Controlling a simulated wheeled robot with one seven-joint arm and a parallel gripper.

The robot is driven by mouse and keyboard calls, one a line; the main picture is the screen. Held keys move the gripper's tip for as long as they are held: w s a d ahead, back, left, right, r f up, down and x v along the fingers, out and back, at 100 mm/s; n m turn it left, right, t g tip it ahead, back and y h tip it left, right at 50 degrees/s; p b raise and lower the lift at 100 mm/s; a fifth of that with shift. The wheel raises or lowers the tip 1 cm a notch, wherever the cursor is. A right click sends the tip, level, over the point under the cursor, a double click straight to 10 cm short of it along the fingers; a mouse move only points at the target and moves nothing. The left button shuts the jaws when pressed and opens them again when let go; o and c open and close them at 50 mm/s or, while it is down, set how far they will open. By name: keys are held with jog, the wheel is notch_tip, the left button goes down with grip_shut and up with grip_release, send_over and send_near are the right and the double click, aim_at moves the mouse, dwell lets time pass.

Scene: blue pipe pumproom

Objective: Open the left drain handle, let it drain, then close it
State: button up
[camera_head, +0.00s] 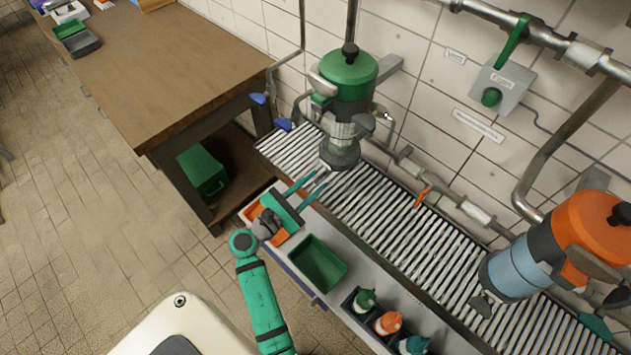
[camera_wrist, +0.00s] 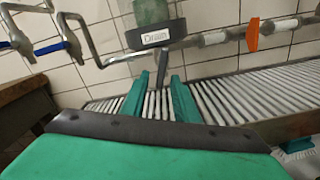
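The left filter unit (camera_head: 342,95) has a green lid and a clear lower bowl, and stands at the back of the slatted grate. In the wrist view its base carries a white "Drain" label (camera_wrist: 155,37). A dark drain handle (camera_wrist: 162,68) points down below that label. My gripper (camera_head: 321,178) reaches toward the base of this unit. In the wrist view its two green fingers (camera_wrist: 159,97) are apart, one on each side of the handle, with gaps visible. I cannot tell how deep the handle sits between them.
The right filter unit (camera_head: 560,250) has an orange lid. A metal trough with slatted grate (camera_head: 400,215) runs below both. A green bin (camera_head: 318,264) and several bottles (camera_head: 388,322) line its front. A wooden table (camera_head: 160,70) stands left. Pipes with an orange valve lever (camera_wrist: 253,34) run behind.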

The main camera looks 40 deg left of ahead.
jog(key=shift+w, duration=0.45)
grip_shut()
